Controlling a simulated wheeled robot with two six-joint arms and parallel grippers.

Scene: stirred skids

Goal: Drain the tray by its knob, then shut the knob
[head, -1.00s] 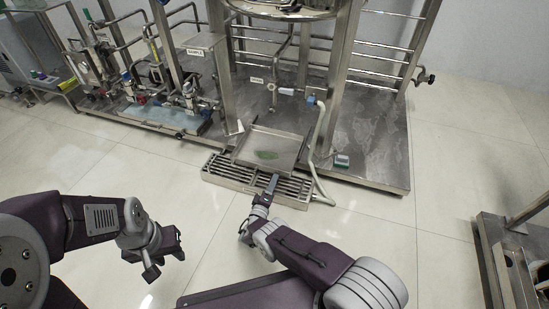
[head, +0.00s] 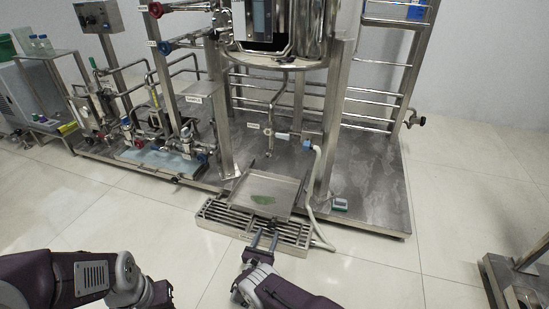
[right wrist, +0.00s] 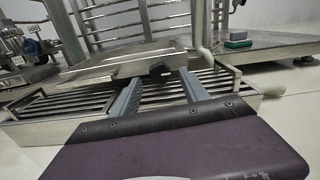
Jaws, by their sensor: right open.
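The shallow metal tray (head: 272,186) sits over a slotted floor drain, with a small green patch (head: 262,200) on its bottom near the front. In the right wrist view the black knob (right wrist: 159,72) is on the front wall of the tray (right wrist: 110,68). My right gripper (head: 266,238) is in front of the tray in the head view. Its fingers are open and empty. In the right wrist view the fingers (right wrist: 160,88) point at the tray, with the knob between them and beyond their tips. My left gripper (head: 158,295) is at the bottom edge, partly cut off.
The slotted drain (head: 225,219) lies under and around the tray. A pale hose (head: 311,215) runs down on the tray's right. Open tiled floor (head: 380,265) lies to the right.

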